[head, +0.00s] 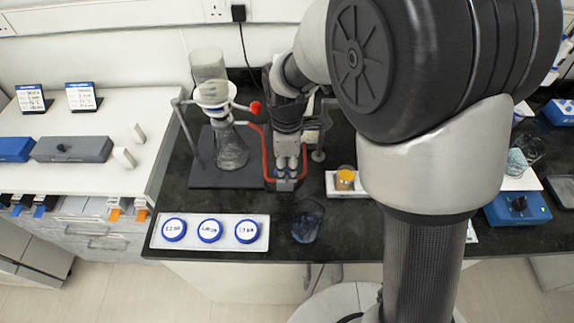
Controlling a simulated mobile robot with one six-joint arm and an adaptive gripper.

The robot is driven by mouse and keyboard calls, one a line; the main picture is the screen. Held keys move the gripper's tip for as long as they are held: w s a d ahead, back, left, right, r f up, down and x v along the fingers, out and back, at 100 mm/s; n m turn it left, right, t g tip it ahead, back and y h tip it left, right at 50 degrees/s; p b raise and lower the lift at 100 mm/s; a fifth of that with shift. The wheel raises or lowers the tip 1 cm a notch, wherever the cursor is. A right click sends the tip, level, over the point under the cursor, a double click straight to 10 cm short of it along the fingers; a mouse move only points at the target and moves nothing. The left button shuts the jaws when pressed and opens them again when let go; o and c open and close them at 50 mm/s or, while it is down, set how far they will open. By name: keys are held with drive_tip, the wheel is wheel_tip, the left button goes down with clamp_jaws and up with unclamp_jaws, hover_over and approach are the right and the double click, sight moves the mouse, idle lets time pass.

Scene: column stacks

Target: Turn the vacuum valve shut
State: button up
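A filter flask (231,150) with a white funnel (213,93) on top stands on a dark stand base. Red tubing (264,160) runs from beside the flask down and around a small grey-blue fitting (285,184), which may be the vacuum valve. A red knob (255,107) sits to the right of the funnel; I cannot tell which of the two is the valve's handle. My gripper (287,166) points down just above the small fitting. Its fingers look close together and hide part of it. Contact and the gap between the fingers cannot be made out.
A white tray with several blue-rimmed discs (209,230) lies at the front left. A clear beaker (307,222) stands by the front edge. A yellow-topped jar (345,178) sits on a white pad to the right. My arm hides much of the right bench.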

clamp_jaws()
idle(0.3)
drive_tip(key=shift+m, duration=0.3)
drive_tip(key=shift+r+m+p, duration=0.1)
drive_tip(key=shift+m+p, duration=0.65)
drive_tip(key=shift+m, duration=0.25)
drive_tip(key=m+p, duration=0.2)
drive_tip(key=m, duration=0.2)
drive_tip(key=shift+s+m, duration=0.15)
drive_tip(key=shift+m, duration=0.15)
drive_tip(key=m+p, duration=0.1)
drive_tip(key=m, duration=0.4)
drive_tip(key=shift+a+p, duration=0.15)
drive_tip(key=shift+p, duration=0.15)
drive_tip(key=m+p, duration=0.1)
drive_tip(key=m, duration=0.4)
drive_tip(key=shift+a+m, duration=0.1)
drive_tip(key=shift+m, duration=0.2)
